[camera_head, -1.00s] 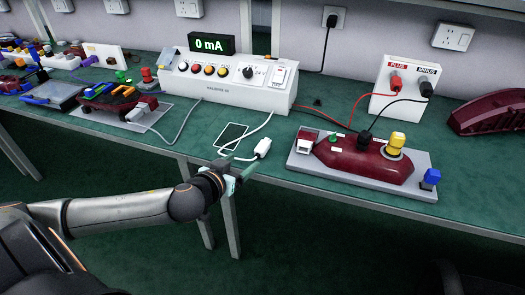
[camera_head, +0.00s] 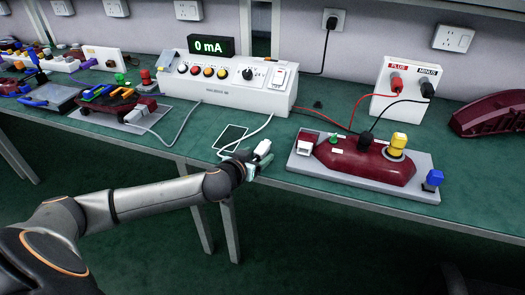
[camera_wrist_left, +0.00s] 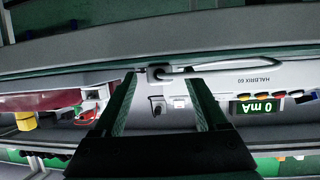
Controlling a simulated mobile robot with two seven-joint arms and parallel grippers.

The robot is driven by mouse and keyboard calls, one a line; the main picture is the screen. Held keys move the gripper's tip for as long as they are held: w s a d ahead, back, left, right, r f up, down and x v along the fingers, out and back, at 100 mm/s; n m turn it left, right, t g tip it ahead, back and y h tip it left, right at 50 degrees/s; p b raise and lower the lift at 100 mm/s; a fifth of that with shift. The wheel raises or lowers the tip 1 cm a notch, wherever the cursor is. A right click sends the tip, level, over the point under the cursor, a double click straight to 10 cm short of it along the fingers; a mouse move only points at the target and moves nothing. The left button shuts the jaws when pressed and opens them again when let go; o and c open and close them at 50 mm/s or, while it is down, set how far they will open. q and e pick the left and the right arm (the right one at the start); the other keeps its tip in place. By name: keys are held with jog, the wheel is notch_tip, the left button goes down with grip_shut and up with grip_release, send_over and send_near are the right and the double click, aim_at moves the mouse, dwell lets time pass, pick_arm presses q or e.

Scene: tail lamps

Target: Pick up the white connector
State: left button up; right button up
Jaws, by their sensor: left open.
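The white connector (camera_head: 263,149) lies near the front edge of the green table on its white cable. In the left wrist view, which is upside down, the connector (camera_wrist_left: 159,74) shows its dark end face between the tips of the two fingers. My left gripper (camera_head: 251,166) reaches in at the table's front edge, just before the connector. It also shows in the left wrist view (camera_wrist_left: 163,84), with its fingers apart and no visible grip on anything. Whether a finger touches the connector cannot be told. My right gripper is not in view.
A white box with colored buttons (camera_head: 232,90) and a 0 mA display (camera_head: 210,46) stands behind. A dark red tail lamp (camera_head: 365,162) on a grey plate lies to the right. A white-outlined dark rectangle (camera_head: 231,136) lies beside the cable.

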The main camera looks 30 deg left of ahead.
pick_arm(q)
jog(key=shift+w+f, duration=0.1)
jog(key=shift+w, duration=0.1)
jog(key=shift+c, duration=0.3)
grip_shut()
